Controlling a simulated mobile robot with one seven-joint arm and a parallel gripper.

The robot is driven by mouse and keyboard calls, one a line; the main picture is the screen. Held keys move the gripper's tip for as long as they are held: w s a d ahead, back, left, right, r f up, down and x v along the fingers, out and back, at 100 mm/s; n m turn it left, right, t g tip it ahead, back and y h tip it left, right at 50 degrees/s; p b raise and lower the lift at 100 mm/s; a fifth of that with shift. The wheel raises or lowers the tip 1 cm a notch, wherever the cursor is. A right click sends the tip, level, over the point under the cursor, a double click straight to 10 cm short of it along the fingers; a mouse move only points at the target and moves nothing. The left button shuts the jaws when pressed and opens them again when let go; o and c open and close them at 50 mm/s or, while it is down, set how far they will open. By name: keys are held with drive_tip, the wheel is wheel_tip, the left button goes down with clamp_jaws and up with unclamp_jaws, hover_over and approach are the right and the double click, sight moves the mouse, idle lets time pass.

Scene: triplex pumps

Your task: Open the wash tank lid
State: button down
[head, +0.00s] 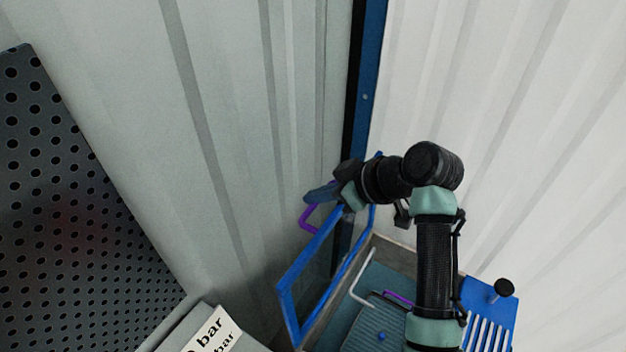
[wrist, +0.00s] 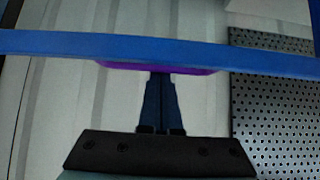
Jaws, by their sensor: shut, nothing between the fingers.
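The wash tank lid (head: 313,256) is a blue frame with a see-through panel. It stands raised and tilted up at the back-left side of the tank (head: 390,251) in the head view. Its purple handle (head: 307,217) shows at the upper edge. In the wrist view the lid's blue bar (wrist: 60,43) crosses the picture, with the purple handle (wrist: 115,66) just under it. My gripper (wrist: 160,78) is shut and empty, its fingertips at or very near the handle; whether they touch, I cannot tell. In the head view my arm covers part of the lid.
The tank's inside holds a teal ribbed part (head: 375,325) and a pale bent rod (head: 356,273). A blue slatted panel (head: 490,325) with a black knob (head: 504,287) is at right. Corrugated walls (head: 220,120) stand close behind. A perforated dark panel (head: 60,200) is at left.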

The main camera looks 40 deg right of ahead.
drive_tip(key=b+v, duration=0.3)
drive_tip(key=v, duration=1)
drive_tip(key=shift+a, duration=0.1)
